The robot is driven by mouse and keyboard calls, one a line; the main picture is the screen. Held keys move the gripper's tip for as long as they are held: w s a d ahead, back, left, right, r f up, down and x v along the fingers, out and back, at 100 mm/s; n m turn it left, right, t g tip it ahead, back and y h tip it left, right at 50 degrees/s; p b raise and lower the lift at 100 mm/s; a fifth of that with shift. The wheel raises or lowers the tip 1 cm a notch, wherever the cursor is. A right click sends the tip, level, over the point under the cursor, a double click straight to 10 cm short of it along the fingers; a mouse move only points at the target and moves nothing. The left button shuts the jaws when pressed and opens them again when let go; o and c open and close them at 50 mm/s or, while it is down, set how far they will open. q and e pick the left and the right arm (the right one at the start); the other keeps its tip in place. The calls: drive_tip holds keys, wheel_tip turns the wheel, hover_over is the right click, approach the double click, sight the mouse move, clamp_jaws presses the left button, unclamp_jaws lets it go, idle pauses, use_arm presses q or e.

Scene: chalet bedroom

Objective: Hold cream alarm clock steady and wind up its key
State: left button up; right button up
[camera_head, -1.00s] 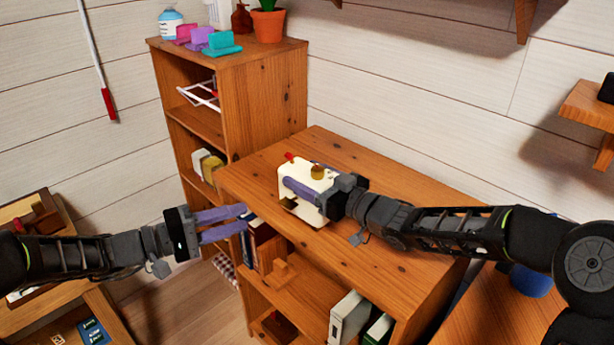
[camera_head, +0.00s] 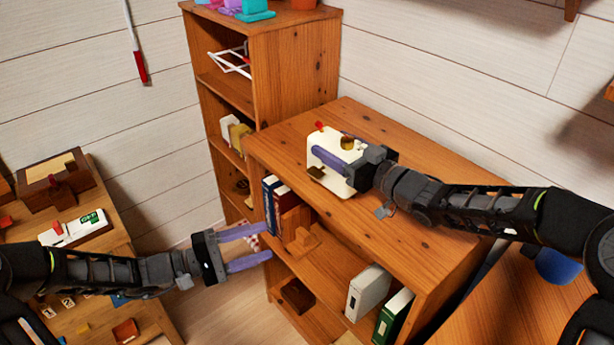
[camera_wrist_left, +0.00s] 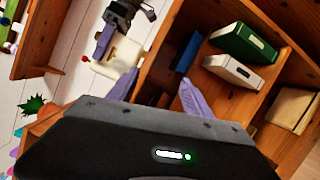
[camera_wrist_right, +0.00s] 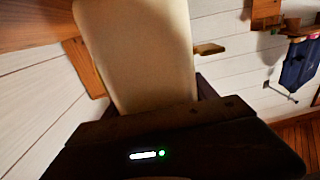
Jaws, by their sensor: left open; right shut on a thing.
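The cream alarm clock (camera_head: 331,148) stands on the wooden cabinet top. In the left wrist view the clock (camera_wrist_left: 118,55) shows beyond the open fingers.
The cabinet top (camera_head: 420,170) is bare around the clock. Its shelves below hold blue and red books (camera_head: 275,205), a wooden piece (camera_head: 302,240) and binders (camera_head: 368,290). A tall shelf (camera_head: 295,65) stands behind left. A low table (camera_head: 100,250) with small items is at left.

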sight(311, 175)
use_arm(q)
drive_tip(key=s+d+r+n+g+h, duration=0.1)
drive_tip(key=s+d+r+n+g, duration=0.1)
drive_tip(key=s+d+n, duration=0.3)
drive_tip(key=w+a+r+n+t+y, duration=0.1)
drive_tip(key=w+r+n+t+y, duration=0.1)
drive_tip(key=n, duration=0.5)
drive_tip(key=w+a+r+n+t+y, duration=0.2)
drive_tip(key=w+r+n+t+y, duration=0.1)
drive_tip(key=r+n+t, duration=0.2)
wheel_tip(311, 175, up, 2)
drive_tip(key=shift+w+r+n, duration=0.2)
drive_tip(key=shift+w+n, duration=0.05)
drive_tip(key=shift+n, duration=0.95)
drive_tip(key=x, duration=1.1)
drive_tip(key=shift+w+d, duration=0.15)
drive_tip(key=shift+w, duration=0.25)
